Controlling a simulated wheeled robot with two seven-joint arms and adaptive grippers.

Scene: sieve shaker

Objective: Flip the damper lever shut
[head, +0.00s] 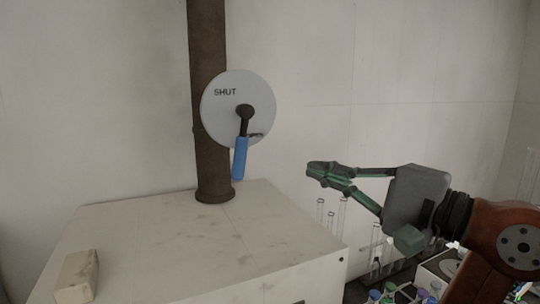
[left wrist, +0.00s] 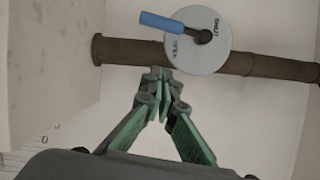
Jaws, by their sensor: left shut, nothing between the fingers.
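The damper lever has a blue handle (head: 240,158) on a dark hub (head: 245,112), mounted on a pale round plate (head: 224,112). The handle points downward, beside the OPEN mark and away from the word SHUT at the plate's upper left. In the left wrist view, the blue handle (left wrist: 161,21) lies across the plate's edge (left wrist: 222,50). My left gripper (head: 316,170) is shut and empty, apart from the lever, to its right in the head view. The wrist view also shows its fingertips (left wrist: 161,76) together. My right gripper is not in view.
The plate is fixed to a brown vertical pipe (head: 208,40) rising from a white cabinet top (head: 150,245). A pale block (head: 77,277) lies at its front left. Glass tubes (head: 331,218) stand below my left gripper. The space between gripper and lever looks clear.

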